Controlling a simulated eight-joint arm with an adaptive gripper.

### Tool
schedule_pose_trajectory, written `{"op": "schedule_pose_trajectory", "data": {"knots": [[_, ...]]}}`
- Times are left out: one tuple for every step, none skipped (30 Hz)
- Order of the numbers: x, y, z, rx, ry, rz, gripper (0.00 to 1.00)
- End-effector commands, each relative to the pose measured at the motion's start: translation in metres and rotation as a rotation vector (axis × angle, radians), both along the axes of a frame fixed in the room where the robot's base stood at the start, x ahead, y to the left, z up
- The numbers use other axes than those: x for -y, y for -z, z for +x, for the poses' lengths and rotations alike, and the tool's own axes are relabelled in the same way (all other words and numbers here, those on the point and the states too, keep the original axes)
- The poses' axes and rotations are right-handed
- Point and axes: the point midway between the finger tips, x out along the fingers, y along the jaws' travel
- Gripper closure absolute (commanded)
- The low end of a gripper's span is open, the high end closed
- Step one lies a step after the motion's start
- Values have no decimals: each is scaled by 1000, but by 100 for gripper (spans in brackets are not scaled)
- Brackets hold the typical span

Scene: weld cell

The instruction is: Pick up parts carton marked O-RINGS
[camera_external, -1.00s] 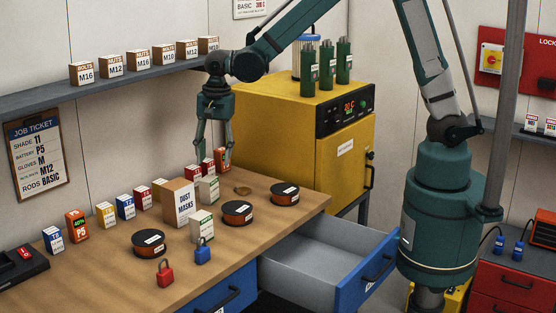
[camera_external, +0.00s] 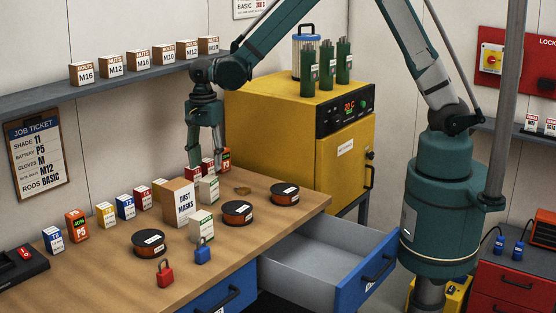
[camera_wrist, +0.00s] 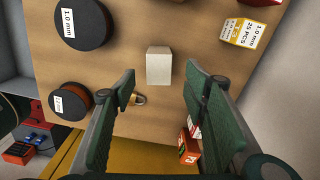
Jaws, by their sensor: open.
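I cannot read the word O-RINGS on any carton. A pale carton with green markings (camera_external: 209,189) stands upright on the bench below my gripper. A plain pale carton top (camera_wrist: 158,66) shows in the wrist view, just beyond the gap between the fingers and apart from them. A similar white and green carton (camera_external: 201,227) stands nearer the front edge. My gripper (camera_external: 205,170) points down above the back of the bench. In the wrist view my gripper (camera_wrist: 161,90) has its two fingers wide apart with nothing between them.
A brass ring (camera_external: 243,190), dark spools (camera_external: 238,213) and a DUST MASKS box (camera_external: 179,203) are close by. Red cartons (camera_wrist: 188,150) lie beside the right finger. The yellow oven (camera_external: 270,115) stands at the back right. A drawer (camera_external: 310,255) is open.

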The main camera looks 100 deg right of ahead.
Motion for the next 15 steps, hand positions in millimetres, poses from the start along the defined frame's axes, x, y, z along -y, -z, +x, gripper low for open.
{"op": "schedule_pose_trajectory", "data": {"knots": [[0, 2, 0, 0, 0, 0, 55], [0, 3, 0, 0, 0, 0, 55], [0, 5, 0, 0, 0, 0, 55], [0, 7, 0, 0, 0, 0, 55], [0, 10, 0, 0, 0, 0, 55], [0, 12, 0, 0, 0, 0, 55], [0, 15, 0, 0, 0, 0, 55], [0, 17, 0, 0, 0, 0, 55], [0, 19, 0, 0, 0, 0, 55], [0, 21, 0, 0, 0, 0, 55], [0, 22, 0, 0, 0, 0, 55], [0, 24, 0, 0, 0, 0, 55], [0, 24, 0, 0, 0, 0, 55], [0, 25, 0, 0, 0, 0, 55], [0, 25, 0, 0, 0, 0, 55]]}}
